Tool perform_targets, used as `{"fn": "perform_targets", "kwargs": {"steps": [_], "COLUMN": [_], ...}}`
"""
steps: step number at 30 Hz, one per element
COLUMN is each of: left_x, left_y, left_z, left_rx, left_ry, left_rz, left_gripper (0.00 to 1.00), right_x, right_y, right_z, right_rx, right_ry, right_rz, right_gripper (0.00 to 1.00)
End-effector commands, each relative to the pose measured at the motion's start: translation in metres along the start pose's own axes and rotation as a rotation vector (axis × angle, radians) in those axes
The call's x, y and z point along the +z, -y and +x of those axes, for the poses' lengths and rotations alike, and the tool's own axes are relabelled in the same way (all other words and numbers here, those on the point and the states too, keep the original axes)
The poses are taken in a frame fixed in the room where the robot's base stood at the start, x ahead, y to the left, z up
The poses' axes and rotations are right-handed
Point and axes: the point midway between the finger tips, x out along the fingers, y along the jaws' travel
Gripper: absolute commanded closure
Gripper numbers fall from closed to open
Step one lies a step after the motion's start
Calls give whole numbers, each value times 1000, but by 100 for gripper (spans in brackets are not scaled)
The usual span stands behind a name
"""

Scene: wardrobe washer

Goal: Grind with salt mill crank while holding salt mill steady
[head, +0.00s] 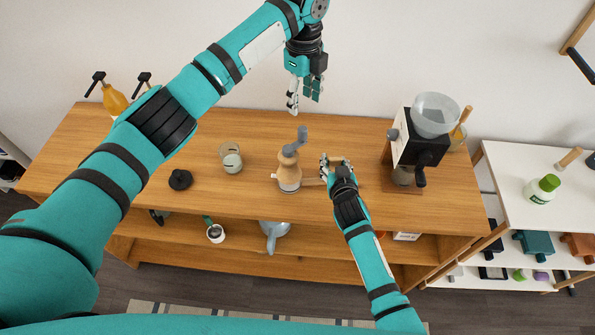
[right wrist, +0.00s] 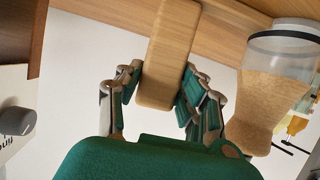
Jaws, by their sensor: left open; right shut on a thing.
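The salt mill (head: 289,167) stands upright on the wooden table, with a tan body, a pale clear base and a grey crank (head: 302,138) on top. It also shows upside down at the right of the right wrist view (right wrist: 270,85). My right gripper (head: 337,162) is just right of the mill, shut on a light wooden handle (right wrist: 168,60) between its fingers. A wooden piece (head: 312,181) reaches from the mill towards this gripper; the join to the held handle is unclear. My left gripper (head: 303,100) is open and empty, above and apart from the crank.
A coffee grinder (head: 415,150) with a clear hopper stands right of my right gripper. A pale jar (head: 231,162) and a dark round object (head: 180,179) sit left of the mill. An orange bottle (head: 115,99) is at the far left. A white shelf unit (head: 510,190) stands at the right.

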Motion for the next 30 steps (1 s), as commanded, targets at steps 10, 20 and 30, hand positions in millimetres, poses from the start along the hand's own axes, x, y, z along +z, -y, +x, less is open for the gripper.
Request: {"fn": "perform_targets", "kwargs": {"steps": [10, 20, 30], "left_x": [1, 1, 1], "left_y": [-1, -1, 0], "left_z": [51, 96, 112], "left_rx": [3, 2, 0], "left_ry": [0, 0, 0], "left_rz": [-1, -2, -1], "left_gripper": [49, 49, 49], "right_x": [4, 4, 4], "right_y": [-1, -2, -2], "right_z": [0, 0, 0], "right_rx": [3, 3, 3], "right_ry": [8, 8, 8], "right_rz": [-4, -4, -4], "right_gripper": [100, 100, 100]}}
